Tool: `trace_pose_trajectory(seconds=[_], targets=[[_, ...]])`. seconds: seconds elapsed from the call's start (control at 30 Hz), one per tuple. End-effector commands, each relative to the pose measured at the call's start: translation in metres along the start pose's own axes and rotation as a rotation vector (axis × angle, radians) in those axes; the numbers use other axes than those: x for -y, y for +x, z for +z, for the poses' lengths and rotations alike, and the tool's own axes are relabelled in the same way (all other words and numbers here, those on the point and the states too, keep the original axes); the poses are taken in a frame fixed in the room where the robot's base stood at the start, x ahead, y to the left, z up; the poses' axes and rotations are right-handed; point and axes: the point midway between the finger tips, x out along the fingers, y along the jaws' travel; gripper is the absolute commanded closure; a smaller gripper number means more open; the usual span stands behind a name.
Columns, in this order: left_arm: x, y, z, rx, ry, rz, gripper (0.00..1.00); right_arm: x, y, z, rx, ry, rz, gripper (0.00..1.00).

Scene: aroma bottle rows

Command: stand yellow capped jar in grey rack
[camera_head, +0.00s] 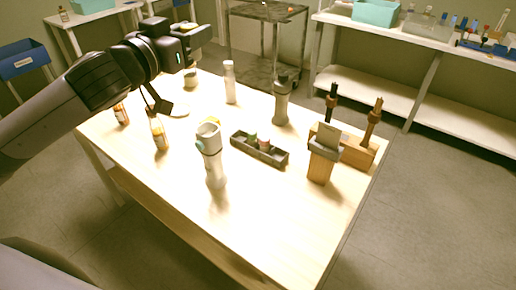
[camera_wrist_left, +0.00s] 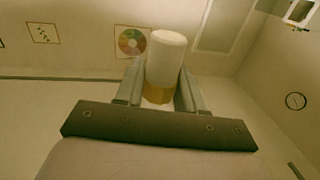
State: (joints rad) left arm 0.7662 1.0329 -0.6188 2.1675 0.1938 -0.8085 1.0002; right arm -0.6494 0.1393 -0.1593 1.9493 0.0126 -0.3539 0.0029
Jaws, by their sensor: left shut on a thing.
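My left gripper (camera_head: 198,34) is raised above the far left part of the table, with its arm coming in from the left. In the left wrist view the gripper (camera_wrist_left: 160,92) is shut on the yellow capped jar (camera_wrist_left: 166,58), which shows a white part and a yellow-orange end nearer the palm. In the head view the held jar is hard to make out against the gripper. The grey rack (camera_head: 275,159) lies near the middle of the table, clear of the gripper, with small jars (camera_head: 264,144) standing in it. My right gripper is not in view.
A tall white and grey stand (camera_head: 213,165) is in front left of the rack. A grey bottle-shaped thing (camera_head: 282,103) and a white bottle (camera_head: 229,82) stand behind it. A wooden block with dark tools (camera_head: 358,150) is at right. Amber bottles (camera_head: 159,134) stand at left. The front table is clear.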

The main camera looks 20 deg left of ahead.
Motion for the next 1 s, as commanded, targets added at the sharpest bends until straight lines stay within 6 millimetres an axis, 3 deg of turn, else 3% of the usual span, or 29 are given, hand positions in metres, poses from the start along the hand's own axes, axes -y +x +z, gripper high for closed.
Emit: trace_pose_trajectory(seconds=[0.27, 0.43, 0.7, 1.0], targets=[[0.0, 0.0, 0.001, 0.0, 0.0, 0.001, 0.91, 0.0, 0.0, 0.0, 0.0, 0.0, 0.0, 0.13], [-0.01, 0.001, 0.013, 0.003, -0.003, 0.016, 0.91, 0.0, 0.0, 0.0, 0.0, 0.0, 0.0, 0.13], [-0.046, -0.004, 0.066, 0.005, -0.008, 0.054, 0.91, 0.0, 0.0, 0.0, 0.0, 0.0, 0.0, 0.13], [-0.071, -0.025, 0.121, 0.004, -0.006, 0.029, 0.91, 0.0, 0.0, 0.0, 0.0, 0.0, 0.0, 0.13]])
